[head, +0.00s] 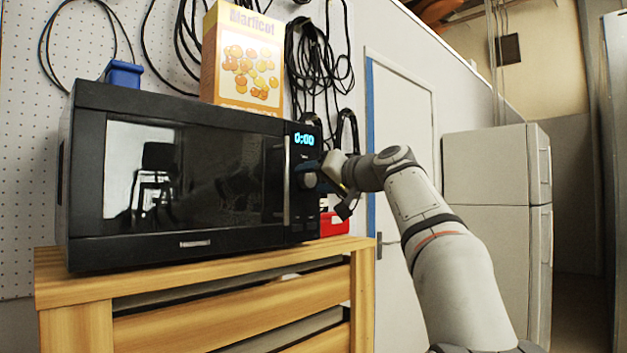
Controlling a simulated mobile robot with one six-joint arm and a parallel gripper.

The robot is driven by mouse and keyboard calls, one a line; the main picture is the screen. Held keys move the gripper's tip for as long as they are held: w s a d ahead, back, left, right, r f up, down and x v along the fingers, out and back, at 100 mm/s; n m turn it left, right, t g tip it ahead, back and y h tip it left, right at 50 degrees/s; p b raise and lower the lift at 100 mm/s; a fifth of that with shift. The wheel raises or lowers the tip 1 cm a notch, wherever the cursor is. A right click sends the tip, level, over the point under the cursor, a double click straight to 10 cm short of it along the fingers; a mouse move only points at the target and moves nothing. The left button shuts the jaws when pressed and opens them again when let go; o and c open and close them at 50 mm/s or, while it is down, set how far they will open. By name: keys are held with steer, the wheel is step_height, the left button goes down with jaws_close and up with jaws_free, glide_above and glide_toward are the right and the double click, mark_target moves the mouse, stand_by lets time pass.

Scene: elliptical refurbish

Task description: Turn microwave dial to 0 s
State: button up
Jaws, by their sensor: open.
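The black microwave (190,113) stands on a wooden cabinet, its door shut. Its blue display (304,139) at the upper right reads 0:00. The dial is on the control panel below the display and is mostly hidden behind my gripper. My gripper (312,178) is at the right side of the microwave front, right in front of the panel at dial height. Its jaws are open. I cannot tell whether the fingers touch the dial.
A Marficot box (243,60) and a small blue container (123,74) sit on the microwave. A red object (334,225) lies behind its right side. The microwave's vertical handle (287,180) is just left of my gripper. The wooden cabinet (225,268) is below.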

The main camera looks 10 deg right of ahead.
steer(key=shift+s+d, duration=0.1)
steer(key=b+v, duration=0.1)
steer(key=v, duration=0.6)
steer(key=shift+s, duration=0.25)
steer(key=shift+d, duration=0.1)
steer(key=s+a+f+m+g+h+p, duration=0.1)
steer(key=s+a+f+g+h+p, duration=0.2)
steer(key=f+p, duration=0.4)
steer(key=s+a+f+m+g+h+p, duration=0.1)
steer(key=s+a+f+g+p, duration=0.1)
steer(key=s+f+g+p, duration=0.45)
steer(key=s+f+n+g+h+p, duration=0.2)
steer(key=s+f+p, duration=0.8)
steer(key=s+f, duration=0.6)
steer(key=s+g+h, duration=0.1)
steer(key=s+h, duration=0.1)
steer(key=s, duration=0.2)
steer(key=shift+s+d+h+p, duration=0.15)
steer(key=shift+d+h+p, duration=0.25)
